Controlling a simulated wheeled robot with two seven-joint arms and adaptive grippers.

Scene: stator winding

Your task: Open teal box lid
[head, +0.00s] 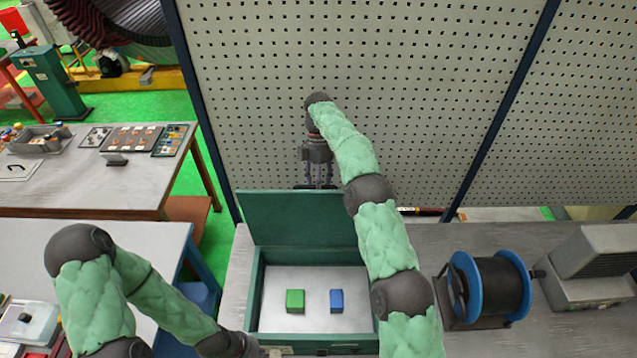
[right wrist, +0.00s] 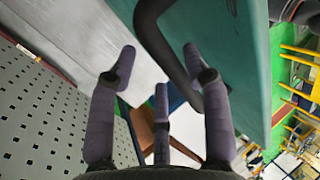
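The teal box (head: 254,285) stands on the grey table with its lid (head: 290,218) raised upright at the back. Inside its light interior sit a green block (head: 295,301) and a blue block (head: 336,301). My right gripper (head: 318,182) points down at the lid's top edge, on its far side, with its fingers apart. In the right wrist view, the spread fingers (right wrist: 158,62) are beside a dark curved handle (right wrist: 165,42) and the teal lid (right wrist: 240,60); contact is unclear. My left gripper (head: 262,350) is at the box's front left corner, mostly cut off by the frame.
A perforated panel (head: 400,90) stands close behind the lid and my right gripper. A blue-flanged spool (head: 490,287) and a grey machine (head: 590,270) stand to the right of the box. Another table (head: 100,185) with trays is at the left.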

